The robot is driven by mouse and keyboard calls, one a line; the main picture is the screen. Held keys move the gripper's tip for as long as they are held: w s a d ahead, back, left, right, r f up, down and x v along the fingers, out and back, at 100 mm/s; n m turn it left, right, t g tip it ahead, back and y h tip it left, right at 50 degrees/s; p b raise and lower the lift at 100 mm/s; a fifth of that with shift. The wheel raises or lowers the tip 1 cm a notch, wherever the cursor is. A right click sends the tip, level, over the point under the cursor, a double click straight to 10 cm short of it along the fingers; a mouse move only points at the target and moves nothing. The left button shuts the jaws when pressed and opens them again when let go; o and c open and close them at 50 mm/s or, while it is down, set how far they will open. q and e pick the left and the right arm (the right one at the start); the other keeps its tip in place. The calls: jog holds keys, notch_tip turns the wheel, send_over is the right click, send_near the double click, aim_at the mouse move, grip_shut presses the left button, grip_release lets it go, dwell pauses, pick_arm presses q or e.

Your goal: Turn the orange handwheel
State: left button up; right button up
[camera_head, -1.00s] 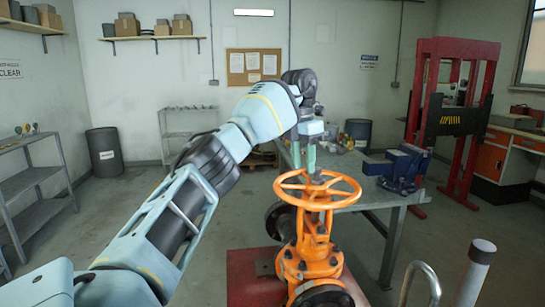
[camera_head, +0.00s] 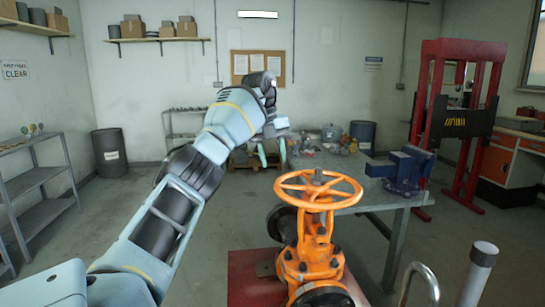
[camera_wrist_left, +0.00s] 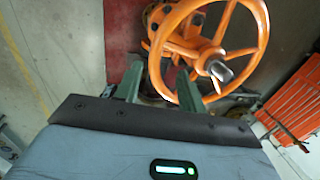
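The orange handwheel (camera_head: 318,190) sits level on top of the orange gate valve (camera_head: 310,255), which stands on a red base. My left gripper (camera_head: 272,155) is to the left of the wheel and above it, apart from it in the head view. Its two fingers are spread with nothing between them. In the left wrist view the fingers of my left gripper (camera_wrist_left: 158,88) are open, and the handwheel (camera_wrist_left: 262,30) shows beyond them, mostly to the right. My right gripper is not in view.
A grey workbench (camera_head: 375,195) with a blue vise (camera_head: 402,170) stands behind the valve. A red press frame (camera_head: 465,120) stands at the right. A grey post (camera_head: 477,270) and a bent metal tube (camera_head: 422,280) are at the front right.

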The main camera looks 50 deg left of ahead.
pick_arm(q)
jog(key=shift+s+a+n, duration=0.1)
jog(key=shift+a+n, duration=0.1)
jog(key=shift+n, duration=0.2)
jog(key=shift+m, duration=0.3)
jog(key=c, duration=0.5)
jog(key=m, duration=0.1)
jog(key=d+m, duration=0.1)
jog(key=shift+r+m, duration=0.15)
jog(key=shift+m, duration=0.15)
grip_shut()
jog(key=m, duration=0.2)
jog(key=d+m, duration=0.1)
jog(key=shift+w+r+m, duration=0.15)
jog(key=shift+w+m, duration=0.15)
jog(key=shift+w, duration=0.05)
jog(key=d+m, duration=0.1)
jog(key=m, duration=0.5)
jog(key=d+r+m+h, duration=0.1)
jog(key=d+m, duration=0.1)
jog(key=m, duration=0.4)
jog(key=w+d+m+h, duration=0.1)
jog(key=m, duration=0.4)
jog(key=shift+d+r+m, duration=0.2)
jog(key=shift+d+m, duration=0.2)
